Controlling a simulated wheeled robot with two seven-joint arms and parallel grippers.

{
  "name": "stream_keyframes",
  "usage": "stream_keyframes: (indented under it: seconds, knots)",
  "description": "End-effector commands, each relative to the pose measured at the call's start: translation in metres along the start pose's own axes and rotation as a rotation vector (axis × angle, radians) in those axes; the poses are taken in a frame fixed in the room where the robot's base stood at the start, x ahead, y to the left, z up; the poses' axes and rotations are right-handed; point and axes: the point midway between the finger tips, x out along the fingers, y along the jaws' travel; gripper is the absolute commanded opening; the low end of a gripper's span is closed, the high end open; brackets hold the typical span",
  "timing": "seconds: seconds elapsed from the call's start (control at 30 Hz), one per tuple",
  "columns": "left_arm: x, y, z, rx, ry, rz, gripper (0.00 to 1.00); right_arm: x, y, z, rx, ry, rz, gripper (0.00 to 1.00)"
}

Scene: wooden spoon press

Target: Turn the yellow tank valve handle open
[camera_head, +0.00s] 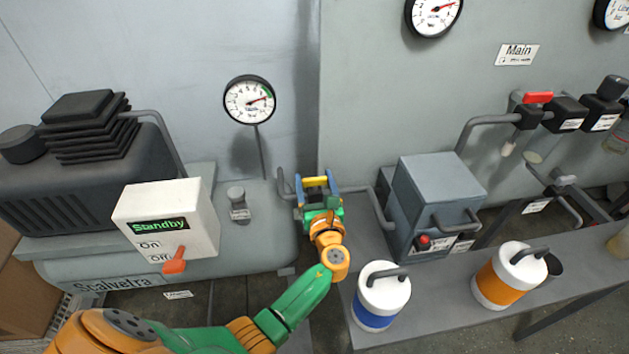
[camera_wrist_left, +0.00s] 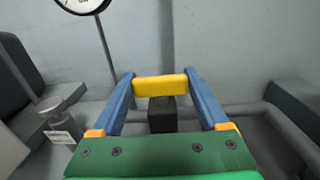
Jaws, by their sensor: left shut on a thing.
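The yellow valve handle (camera_head: 315,181) is a short bar at the right end of the grey tank (camera_head: 255,215), in front of the wall. It also shows in the left wrist view (camera_wrist_left: 160,85), lying crosswise above a dark valve block (camera_wrist_left: 162,113). My left gripper (camera_head: 316,184) is shut on the handle, with one blue finger at each end of the bar. The same fingers show in the left wrist view (camera_wrist_left: 160,88). The pipe joint behind my left gripper is partly hidden. My right gripper is in neither view.
A white control box (camera_head: 165,215) reading "Standby" stands left of my arm. A round gauge (camera_head: 249,99) rises behind the tank. A grey box (camera_head: 437,195), a blue-and-white canister (camera_head: 381,290) and an orange-and-white canister (camera_head: 508,272) stand to the right.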

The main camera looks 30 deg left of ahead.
Motion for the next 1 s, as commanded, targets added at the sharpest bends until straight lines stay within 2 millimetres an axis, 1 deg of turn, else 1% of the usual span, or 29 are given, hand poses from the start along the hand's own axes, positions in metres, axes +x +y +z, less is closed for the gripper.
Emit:
stream_keyframes:
  seconds: [0.03,0.07,0.1,0.13,0.37,0.47,0.6,0.7,0.8,1.0]
  knots:
    - [0.001,0.0,0.001,0.0,-0.003,0.001,0.22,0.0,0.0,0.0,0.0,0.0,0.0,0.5]
    - [0.001,0.0,0.001,0.0,-0.003,0.001,0.8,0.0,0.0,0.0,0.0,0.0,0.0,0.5]
    - [0.001,0.0,0.001,0.0,-0.003,0.001,0.91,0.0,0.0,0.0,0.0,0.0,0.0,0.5]
    - [0.0,0.0,0.001,0.0,-0.003,0.001,0.99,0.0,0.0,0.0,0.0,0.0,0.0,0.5]
    - [-0.001,0.0,0.001,0.0,-0.001,0.0,1.0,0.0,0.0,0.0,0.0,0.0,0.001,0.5]
    - [-0.014,0.0,0.0,-0.001,0.001,-0.002,1.0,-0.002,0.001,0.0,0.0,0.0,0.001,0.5]
    - [-0.046,0.0,0.0,-0.002,0.002,-0.001,1.0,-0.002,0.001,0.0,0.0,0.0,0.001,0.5]
    - [-0.062,0.0,-0.001,-0.001,0.0,0.0,1.0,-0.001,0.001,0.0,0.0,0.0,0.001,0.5]
    - [-0.07,0.0,0.0,0.0,-0.001,0.0,1.0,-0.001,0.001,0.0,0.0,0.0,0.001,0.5]
    - [-0.071,0.0,0.001,0.0,-0.002,0.0,1.0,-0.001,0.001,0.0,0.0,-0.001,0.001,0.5]
